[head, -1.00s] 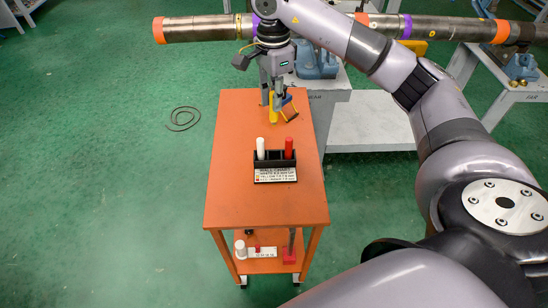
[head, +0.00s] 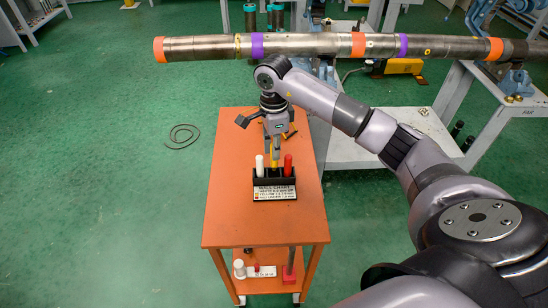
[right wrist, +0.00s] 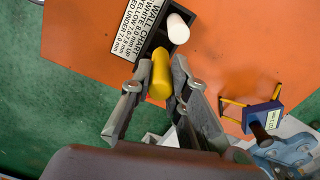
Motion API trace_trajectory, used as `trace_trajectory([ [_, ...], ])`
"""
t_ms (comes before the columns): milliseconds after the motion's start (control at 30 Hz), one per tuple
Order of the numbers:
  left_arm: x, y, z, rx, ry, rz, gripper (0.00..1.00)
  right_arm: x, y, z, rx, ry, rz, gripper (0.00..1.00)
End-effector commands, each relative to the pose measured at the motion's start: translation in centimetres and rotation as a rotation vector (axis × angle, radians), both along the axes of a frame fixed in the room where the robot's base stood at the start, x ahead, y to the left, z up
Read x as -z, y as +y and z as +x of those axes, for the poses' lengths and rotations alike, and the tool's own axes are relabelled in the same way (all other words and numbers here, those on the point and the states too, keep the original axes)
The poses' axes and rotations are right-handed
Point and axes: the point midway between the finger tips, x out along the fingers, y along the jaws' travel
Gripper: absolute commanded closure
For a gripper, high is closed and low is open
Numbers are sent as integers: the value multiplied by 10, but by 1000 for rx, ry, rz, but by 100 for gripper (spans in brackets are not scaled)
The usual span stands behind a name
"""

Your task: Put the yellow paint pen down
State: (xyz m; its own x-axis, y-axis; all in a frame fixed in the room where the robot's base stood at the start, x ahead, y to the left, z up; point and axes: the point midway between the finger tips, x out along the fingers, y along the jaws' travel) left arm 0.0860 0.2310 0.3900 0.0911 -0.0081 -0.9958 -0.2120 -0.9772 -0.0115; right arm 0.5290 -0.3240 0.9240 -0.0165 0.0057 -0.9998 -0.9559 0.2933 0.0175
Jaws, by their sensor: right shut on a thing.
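My right gripper (head: 273,147) is shut on the yellow paint pen (head: 274,159), which points down at the black pen holder (head: 262,180) on the orange cart. The pen is between the white pen (head: 259,163) and the red pen (head: 288,163), in line with the middle slot. I cannot tell how far its lower end is inside the slot. My left gripper is not in view.
The orange cart top (head: 235,205) is clear in front of the holder. A blue tool with yellow arms (right wrist: 262,114) lies on the cart behind the gripper. A long steel pipe (head: 320,46) with coloured bands crosses beyond the cart.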

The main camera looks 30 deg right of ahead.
Motion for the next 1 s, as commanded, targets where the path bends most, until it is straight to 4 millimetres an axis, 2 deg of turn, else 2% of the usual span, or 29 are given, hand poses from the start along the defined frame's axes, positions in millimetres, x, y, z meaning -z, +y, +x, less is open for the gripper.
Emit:
trace_trajectory([
  [167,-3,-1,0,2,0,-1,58,13,0,0,-1,1,0,100],
  [400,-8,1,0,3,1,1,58,45,0,0,0,1,0,100],
  [733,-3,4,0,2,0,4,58,50,0,0,-1,-1,-1,100],
  [767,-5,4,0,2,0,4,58,48,0,0,-1,-1,0,82],
  [1000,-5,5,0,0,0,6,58,48,0,0,-1,-1,0,66],
])
